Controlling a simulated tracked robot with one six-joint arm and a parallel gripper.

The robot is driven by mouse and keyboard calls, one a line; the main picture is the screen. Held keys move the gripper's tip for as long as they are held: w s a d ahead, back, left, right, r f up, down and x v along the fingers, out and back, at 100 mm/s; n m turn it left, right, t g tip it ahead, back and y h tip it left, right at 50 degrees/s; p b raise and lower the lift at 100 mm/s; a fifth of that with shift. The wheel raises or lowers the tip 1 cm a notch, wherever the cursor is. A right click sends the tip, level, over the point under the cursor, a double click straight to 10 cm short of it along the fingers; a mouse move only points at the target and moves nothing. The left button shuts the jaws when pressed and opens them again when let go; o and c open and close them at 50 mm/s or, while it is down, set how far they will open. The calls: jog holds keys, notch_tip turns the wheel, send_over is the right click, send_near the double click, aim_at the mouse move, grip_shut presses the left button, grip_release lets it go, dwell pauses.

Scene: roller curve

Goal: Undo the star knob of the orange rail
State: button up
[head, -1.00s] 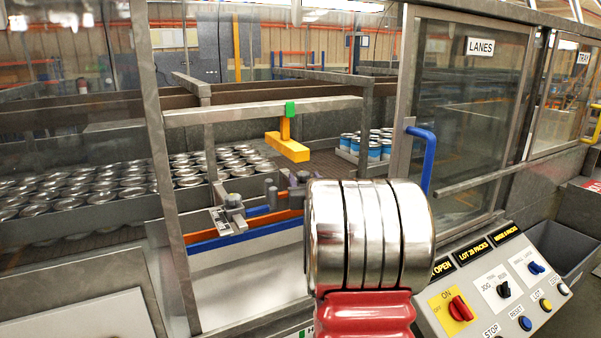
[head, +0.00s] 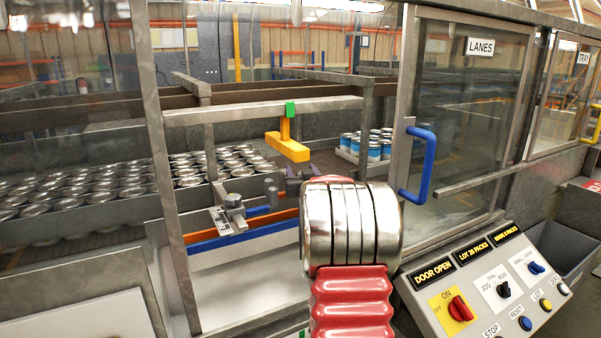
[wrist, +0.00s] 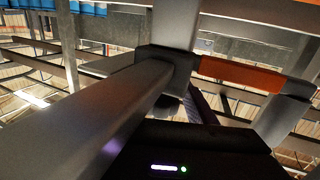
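The orange rail (head: 284,217) runs above a blue rail (head: 220,241) behind the open doorway. A grey clamp with a round-topped knob (head: 233,201) stands at the rails' left end, with a short blue rod (head: 257,211) beside it. A second grey clamp (head: 271,191) is farther right. I cannot tell which knob is the star knob. My gripper (head: 301,178) shows as a small dark shape right of the second clamp, partly hidden by my arm. In the wrist view, its dark body fills the bottom, with grey bars and an orange bar (wrist: 240,75) ahead. Its opening is unclear.
A grey frame post (head: 168,200) and crossbar (head: 265,110) bound the doorway. A yellow T-shaped piece (head: 288,149) hangs inside. Cans (head: 100,185) stand behind at left. The glass door with its blue handle (head: 424,165) and the control panel (head: 495,290) are at right.

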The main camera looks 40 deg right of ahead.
jog(key=c, duration=0.9)
jog(key=shift+a, duration=0.2)
jog(key=shift+c, duration=0.5)
jog(key=shift+d, duration=0.1)
jog(key=shift+w+n+t+y, duration=0.1)
jog(key=shift+n+t+y, duration=0.5)
jog(key=shift+n+y, duration=0.4)
jog(key=shift+w+a+f+n+t+y, duration=0.1)
jog(key=shift+a+n+t+y, duration=0.3)
jog(key=shift+n+y, duration=0.9)
jog(key=shift+w+a+n+t+y, duration=0.1)
jog(key=shift+a+n+t+y, duration=0.45)
jog(key=shift+y, duration=1.35)
jog(key=shift+w+a+f+n+t+y, duration=0.15)
jog(key=shift+a+n+y, duration=0.1)
jog(key=shift+n+y, duration=1.1)
jog(key=shift+s+r+y, duration=0.1)
jog(key=shift+r+y, duration=0.05)
jog(key=shift+y, duration=0.2)
